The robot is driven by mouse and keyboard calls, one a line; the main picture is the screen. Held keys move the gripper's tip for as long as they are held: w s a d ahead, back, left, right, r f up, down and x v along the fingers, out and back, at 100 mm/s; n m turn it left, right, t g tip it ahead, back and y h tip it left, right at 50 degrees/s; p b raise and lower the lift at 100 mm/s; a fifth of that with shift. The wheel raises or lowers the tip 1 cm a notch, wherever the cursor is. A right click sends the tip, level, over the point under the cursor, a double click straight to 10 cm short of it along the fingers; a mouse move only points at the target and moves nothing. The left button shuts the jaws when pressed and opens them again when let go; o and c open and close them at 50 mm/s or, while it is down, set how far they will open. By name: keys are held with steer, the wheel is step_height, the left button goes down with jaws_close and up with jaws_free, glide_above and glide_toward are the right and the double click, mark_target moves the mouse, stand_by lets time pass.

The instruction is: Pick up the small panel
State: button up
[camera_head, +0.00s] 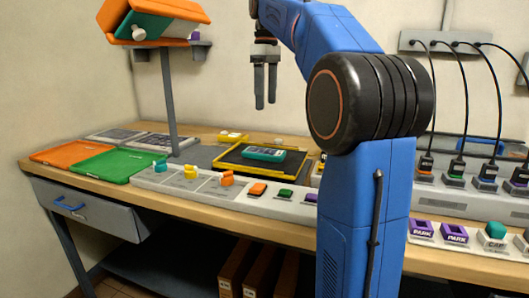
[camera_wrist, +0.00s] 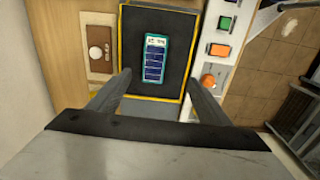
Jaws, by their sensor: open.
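A small teal panel (camera_head: 264,153) with dark blue cells lies flat on a black mat (camera_head: 229,160) with a yellow border, on the wooden bench. The wrist view shows the panel (camera_wrist: 155,59) lengthwise in the upper middle, label at its far end, with bare mat (camera_wrist: 183,35) around it. My gripper (camera_head: 266,105) is open and empty, its fingers pointing down above the mat and apart from the panel.
An orange tray (camera_head: 67,152) and a green tray (camera_head: 118,165) lie at the left. A grey post (camera_head: 168,100) holds a tilted orange-green holder (camera_head: 152,22). A light strip (camera_head: 215,185) with coloured blocks runs along the front edge. Cables hang at the right.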

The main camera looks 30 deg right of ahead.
steer(key=w+d, duration=0.1)
glide_above(266, 151)
steer(key=f, duration=1.1)
steer(key=shift+s+f, duration=0.2)
steer(key=shift+w+f, duration=0.15)
steer(key=shift+f, duration=1.2)
steer(key=shift+w+f, duration=0.1)
steer(key=shift+f, duration=1.25)
steer(key=c, duration=1.4)
steer(key=shift+o, duration=0.2)
